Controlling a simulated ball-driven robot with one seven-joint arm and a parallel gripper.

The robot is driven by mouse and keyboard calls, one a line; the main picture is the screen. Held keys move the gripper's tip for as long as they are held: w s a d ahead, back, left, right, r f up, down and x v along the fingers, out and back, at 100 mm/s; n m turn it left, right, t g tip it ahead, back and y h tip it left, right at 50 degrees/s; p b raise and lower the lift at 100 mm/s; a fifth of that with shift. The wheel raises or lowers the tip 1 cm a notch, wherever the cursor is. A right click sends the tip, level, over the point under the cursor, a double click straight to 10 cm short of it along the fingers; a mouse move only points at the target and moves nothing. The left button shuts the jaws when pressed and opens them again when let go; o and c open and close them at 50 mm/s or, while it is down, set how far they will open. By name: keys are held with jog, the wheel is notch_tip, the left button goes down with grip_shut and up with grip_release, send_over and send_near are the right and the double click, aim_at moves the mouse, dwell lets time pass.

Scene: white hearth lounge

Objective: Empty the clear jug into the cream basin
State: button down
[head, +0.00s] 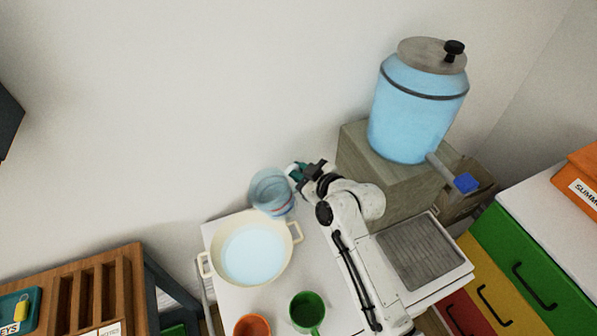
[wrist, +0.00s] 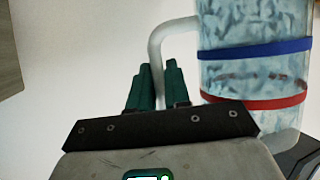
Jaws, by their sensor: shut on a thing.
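The clear jug (head: 270,193) is at the back of the white table, just beyond the cream basin's back rim in the head view. In the wrist view the jug (wrist: 253,72) fills the right side, with a blue band and a red band around it. My gripper (head: 298,172) is at the jug's right side. In the wrist view its green fingers (wrist: 156,85) are shut on the jug's pale handle (wrist: 168,38). The cream basin (head: 215,243) has two side handles and holds pale blue water. How much is in the jug is hard to tell.
An orange cup (head: 252,325) and a green mug (head: 306,311) stand at the table's front. A blue water dispenser (head: 415,110) with a tap stands on a wooden block (head: 392,188) at right. A grey ridged tray (head: 418,252) lies beside my arm.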

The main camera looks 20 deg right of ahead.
jog(key=shift+s+a+r+m+g+y, duration=0.1)
jog(key=shift+r+m+g+y, duration=0.15)
jog(key=shift+m, duration=0.25)
jog(key=shift+a+r+m+g+y, duration=0.1)
jog(key=shift+m+g+y, duration=0.05)
jog(key=shift+m+y, duration=0.3)
jog(key=shift+r, duration=2)
